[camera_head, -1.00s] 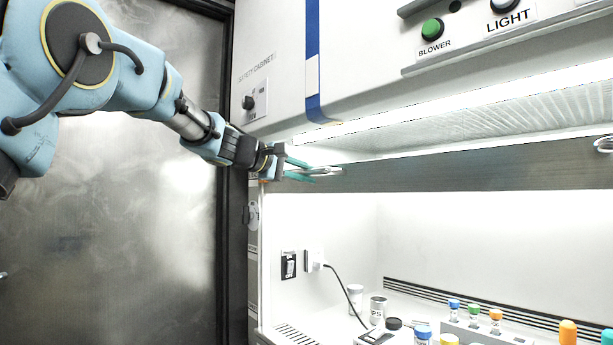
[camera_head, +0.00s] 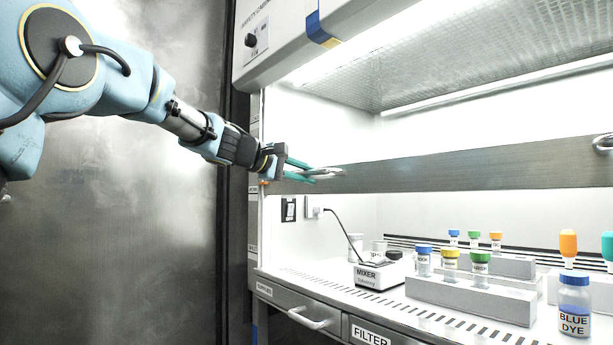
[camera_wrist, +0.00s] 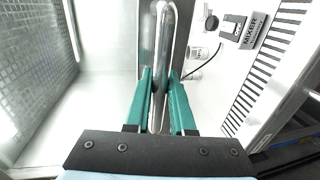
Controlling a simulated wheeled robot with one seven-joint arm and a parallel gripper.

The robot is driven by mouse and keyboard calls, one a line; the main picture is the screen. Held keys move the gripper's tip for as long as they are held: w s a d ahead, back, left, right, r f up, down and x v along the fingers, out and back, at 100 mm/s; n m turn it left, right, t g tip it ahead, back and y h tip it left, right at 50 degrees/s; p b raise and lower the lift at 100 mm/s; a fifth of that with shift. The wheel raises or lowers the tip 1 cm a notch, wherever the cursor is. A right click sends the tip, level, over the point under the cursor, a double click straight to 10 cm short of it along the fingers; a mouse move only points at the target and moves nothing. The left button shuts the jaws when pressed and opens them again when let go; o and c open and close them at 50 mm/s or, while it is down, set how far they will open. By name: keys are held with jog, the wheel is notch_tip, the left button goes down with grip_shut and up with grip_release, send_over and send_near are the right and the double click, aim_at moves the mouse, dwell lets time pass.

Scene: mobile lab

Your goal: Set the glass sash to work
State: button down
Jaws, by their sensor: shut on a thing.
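The glass sash has a grey metal bottom rail (camera_head: 450,170) that crosses the open front of the white safety cabinet, partway between its upper housing and its work surface. The sash's left handle (camera_head: 335,172) is a silver loop on that rail, and a second handle (camera_head: 603,144) shows at the right edge. My gripper (camera_head: 316,172) has its green fingers shut on the left handle. In the wrist view the handle (camera_wrist: 166,25) runs between the two fingers (camera_wrist: 160,78). The glass itself is hard to make out.
Inside stand a mixer (camera_head: 378,273), racks with capped vials (camera_head: 470,294) and a blue dye bottle (camera_head: 574,305). Drawers with a handle (camera_head: 314,320) lie below the work surface's front edge. A dark metal door (camera_head: 130,220) stands at left.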

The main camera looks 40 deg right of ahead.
jog(key=shift+f+b, duration=1.2)
jog(key=shift+f, duration=0.55)
jog(key=c, duration=0.8)
grip_release()
jog(key=shift+o, duration=0.2)
jog(key=shift+r, duration=0.1)
jog(key=v, duration=1)
jog(key=shift+a, duration=0.4)
jog(key=shift+w, duration=0.1)
